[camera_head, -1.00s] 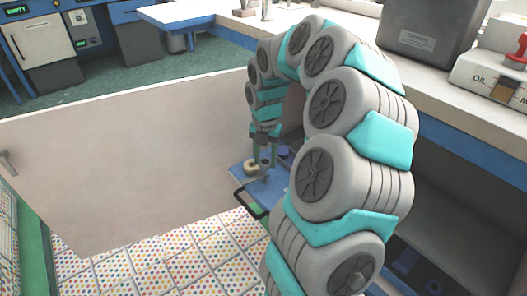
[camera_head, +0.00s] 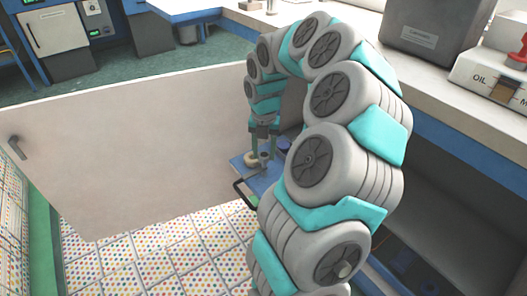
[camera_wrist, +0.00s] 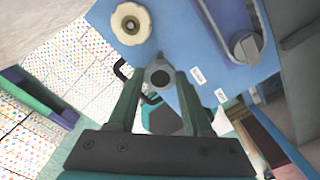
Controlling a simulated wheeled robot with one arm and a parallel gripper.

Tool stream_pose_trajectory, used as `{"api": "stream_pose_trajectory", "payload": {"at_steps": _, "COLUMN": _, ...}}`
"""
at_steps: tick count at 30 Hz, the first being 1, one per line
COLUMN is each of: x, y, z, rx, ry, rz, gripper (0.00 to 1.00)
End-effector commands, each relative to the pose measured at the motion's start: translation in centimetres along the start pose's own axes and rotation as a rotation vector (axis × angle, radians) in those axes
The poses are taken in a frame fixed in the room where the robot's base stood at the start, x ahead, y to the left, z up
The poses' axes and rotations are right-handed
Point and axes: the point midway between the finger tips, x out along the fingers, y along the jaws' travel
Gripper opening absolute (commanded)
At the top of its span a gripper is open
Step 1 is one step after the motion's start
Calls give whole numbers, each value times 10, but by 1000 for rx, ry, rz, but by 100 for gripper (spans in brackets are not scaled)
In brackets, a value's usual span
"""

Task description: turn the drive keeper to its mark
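My gripper (camera_wrist: 159,78) is open in the wrist view, with a gap between its dark green fingers. A grey rounded lever (camera_wrist: 245,46) sits farther right on the blue plate, near two small white labels. I cannot tell for sure which part is the drive keeper, and no mark is clear. In the head view my gripper (camera_head: 264,152) points down over the blue plate (camera_head: 243,169).
A cream round knob (camera_wrist: 131,22) is on the plate, left of the fingers. A black bent handle (camera_head: 241,193) sticks out at the plate's front. A large pale panel (camera_head: 130,155) stands left of it. A white worktop (camera_head: 440,95) with an oil box (camera_head: 492,75) is at right.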

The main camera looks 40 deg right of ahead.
Motion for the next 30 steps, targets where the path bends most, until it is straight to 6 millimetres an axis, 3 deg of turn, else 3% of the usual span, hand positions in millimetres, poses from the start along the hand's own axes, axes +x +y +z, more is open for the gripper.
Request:
{"api": "stream_pose_trajectory", "payload": {"at_steps": 8, "x": 0, "y": 0, "z": 0, "rx": 0, "ry": 0, "rz": 0, "gripper": 79}}
{"api": "stream_pose_trajectory", "payload": {"at_steps": 17, "x": -4, "y": 0, "z": 0, "rx": 1, "ry": 0, "rz": 0, "gripper": 79}}
{"api": "stream_pose_trajectory", "payload": {"at_steps": 30, "x": -66, "y": 1, "z": 0, "rx": -1, "ry": -2, "rz": 0, "gripper": 79}}
